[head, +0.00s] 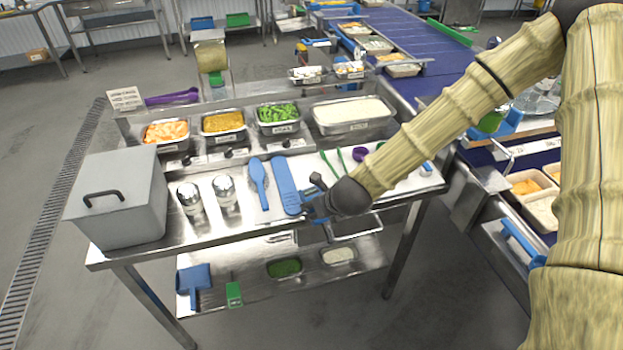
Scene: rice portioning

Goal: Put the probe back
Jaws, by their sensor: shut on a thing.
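My gripper (309,200) is over the front of the steel worktable, right of the long blue paddle. It is shut on a small blue thing (316,208), which I take to be the probe. The fingers and my wrist hide most of it, so I cannot tell its tip or its tilt. A small white and blue item (427,168) stands at the table's right end. I cannot tell whether it is the probe's holder.
A blue spoon (259,183) and the blue paddle (284,184) lie left of my gripper. Two steel shakers (224,191) and a grey lidded box (120,200) stand further left. Food pans (352,127) line the back. Green-handled tools (329,163) lie behind my gripper.

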